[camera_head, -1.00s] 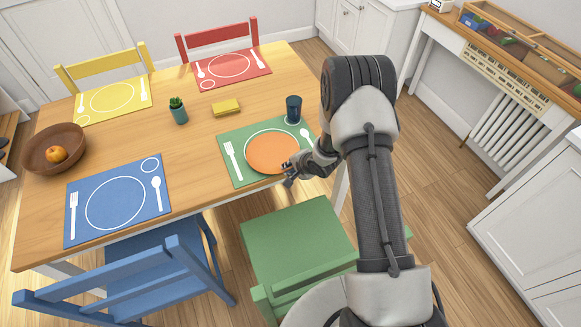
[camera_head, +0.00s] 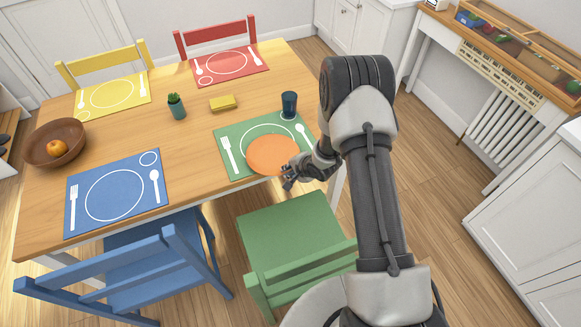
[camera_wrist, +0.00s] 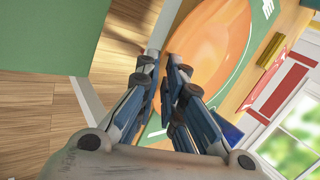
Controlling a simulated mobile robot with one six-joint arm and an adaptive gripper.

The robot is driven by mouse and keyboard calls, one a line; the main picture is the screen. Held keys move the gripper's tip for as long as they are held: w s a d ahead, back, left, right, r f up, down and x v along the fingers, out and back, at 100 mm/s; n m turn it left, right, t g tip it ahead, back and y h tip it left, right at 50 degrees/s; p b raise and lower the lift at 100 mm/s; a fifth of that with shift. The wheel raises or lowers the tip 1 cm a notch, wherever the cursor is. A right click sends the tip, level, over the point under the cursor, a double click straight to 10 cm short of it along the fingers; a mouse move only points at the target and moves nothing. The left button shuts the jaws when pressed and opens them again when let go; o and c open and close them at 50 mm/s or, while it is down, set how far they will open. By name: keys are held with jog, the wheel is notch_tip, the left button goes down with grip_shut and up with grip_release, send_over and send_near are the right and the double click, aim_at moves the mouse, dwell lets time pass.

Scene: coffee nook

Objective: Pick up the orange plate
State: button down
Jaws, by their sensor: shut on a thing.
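The orange plate (camera_head: 272,154) is over the front part of the green placemat (camera_head: 232,166), off-centre from the mat's white circle. I cannot tell for sure whether it is clear of the mat. My gripper (camera_head: 289,174) is at the plate's front right rim, at the table's front edge. In the wrist view, the plate (camera_wrist: 212,40) fills the upper middle, and my gripper (camera_wrist: 165,62) is shut on its rim. The exact contact is partly hidden by the fingers.
A dark blue cup (camera_head: 289,105) stands at the mat's far right corner. A yellow block (camera_head: 222,102), a small potted plant (camera_head: 176,106) and a wooden bowl (camera_head: 52,148) are on the table. A green chair (camera_head: 285,235) stands below my gripper.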

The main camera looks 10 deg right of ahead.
jog(key=shift+s+d+f, duration=0.1)
jog(key=shift+s, duration=0.5)
jog(key=c, duration=1.6)
grip_release()
jog(key=shift+w, duration=0.15)
jog(key=shift+c, duration=0.2)
jog(key=v, duration=1.2)
